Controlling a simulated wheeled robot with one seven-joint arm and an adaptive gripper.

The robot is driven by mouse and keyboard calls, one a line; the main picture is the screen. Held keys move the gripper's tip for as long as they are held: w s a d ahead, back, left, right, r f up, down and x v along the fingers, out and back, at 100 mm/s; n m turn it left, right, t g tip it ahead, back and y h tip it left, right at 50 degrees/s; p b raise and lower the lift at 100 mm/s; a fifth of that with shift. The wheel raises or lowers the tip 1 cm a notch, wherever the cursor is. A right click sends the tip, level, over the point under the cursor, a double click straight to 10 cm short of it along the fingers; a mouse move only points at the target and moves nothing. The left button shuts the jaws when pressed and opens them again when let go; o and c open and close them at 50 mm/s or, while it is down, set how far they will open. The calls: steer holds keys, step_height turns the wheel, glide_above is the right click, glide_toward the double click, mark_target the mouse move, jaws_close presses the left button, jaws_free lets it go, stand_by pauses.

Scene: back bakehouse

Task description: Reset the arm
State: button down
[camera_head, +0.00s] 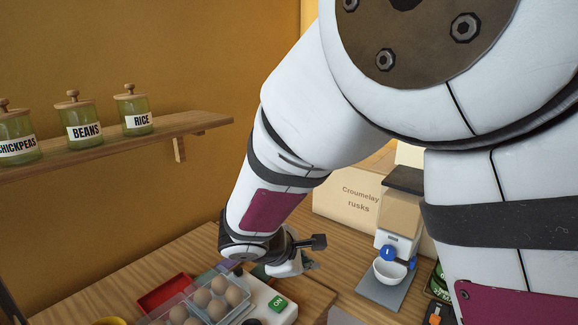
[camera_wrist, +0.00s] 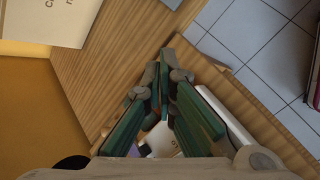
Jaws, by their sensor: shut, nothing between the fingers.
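My gripper (camera_head: 308,264) is low over the wooden worktop in the head view, mostly hidden behind my own wrist. In the wrist view my gripper (camera_wrist: 161,66) has its green-padded fingers drawn together at the tips, with nothing between them. The worktop (camera_wrist: 120,50) lies beyond the tips. My arm reaches down from the upper right to the middle of the head view.
A clear tray of eggs (camera_head: 183,307), a red box (camera_head: 165,292) and a white device with a green ON button (camera_head: 284,312) are close below the gripper. A dispenser (camera_head: 400,205) over a white bowl (camera_head: 389,272) and a rusks carton (camera_head: 345,205) stand right. A jar shelf (camera_head: 100,150) is left.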

steer(key=s+d+r+m+g+y, duration=0.1)
steer(key=s+d+r+m+g, duration=0.1)
steer(key=s+d+r+m, duration=0.4)
steer(key=s+d+r+m+g+y, duration=0.1)
steer(key=s+d+r+m, duration=0.4)
steer(key=d, duration=0.4)
steer(key=s+r+m+y, duration=0.3)
steer(key=s+m, duration=0.3)
steer(key=s, duration=1)
steer(key=shift+d+t+p, duration=0.3)
steer(key=shift+d+p, duration=0.15)
